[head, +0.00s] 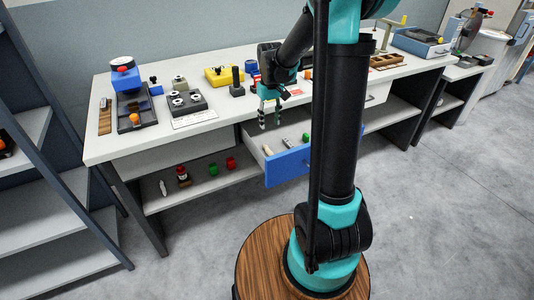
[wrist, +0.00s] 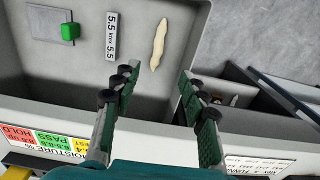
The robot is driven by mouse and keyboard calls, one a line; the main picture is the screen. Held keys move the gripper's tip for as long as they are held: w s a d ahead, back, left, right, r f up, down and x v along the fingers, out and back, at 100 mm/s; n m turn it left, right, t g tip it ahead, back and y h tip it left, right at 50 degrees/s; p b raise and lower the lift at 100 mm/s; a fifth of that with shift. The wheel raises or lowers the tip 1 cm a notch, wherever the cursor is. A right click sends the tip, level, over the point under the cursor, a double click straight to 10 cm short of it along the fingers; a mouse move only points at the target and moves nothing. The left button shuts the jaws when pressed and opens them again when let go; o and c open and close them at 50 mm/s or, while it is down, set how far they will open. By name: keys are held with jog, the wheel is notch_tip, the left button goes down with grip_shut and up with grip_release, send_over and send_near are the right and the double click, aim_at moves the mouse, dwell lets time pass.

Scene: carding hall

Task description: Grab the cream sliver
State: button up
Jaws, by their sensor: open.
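The cream sliver (wrist: 158,44) is a thin, pale, slightly bent strip lying on the grey floor of an open drawer (wrist: 85,85). In the head view the sliver (head: 267,150) shows small near the left side of the blue-fronted drawer (head: 287,167). My gripper (wrist: 158,73) is open, with nothing between its fingers. In the wrist view the sliver lies just beyond the fingertips, roughly in line with the gap. In the head view my gripper (head: 269,118) points down above the back part of the drawer.
A white label strip (wrist: 112,36) marked "5.5" lies left of the sliver, and a green block (wrist: 69,31) on a grey pad lies farther left. The drawer walls stand close around. The bench top (head: 215,125) carries several devices.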

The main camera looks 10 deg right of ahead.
send_over(269, 151)
jog(key=f, duration=1)
jog(key=shift+s+d, duration=0.1)
jog(key=shift+s, duration=0.2)
jog(key=f, duration=0.3)
jog(key=shift+w+f, duration=0.3)
jog(key=shift+w, duration=0.05)
jog(key=shift+f, duration=0.7)
grip_shut()
jog(key=shift+r, duration=0.1)
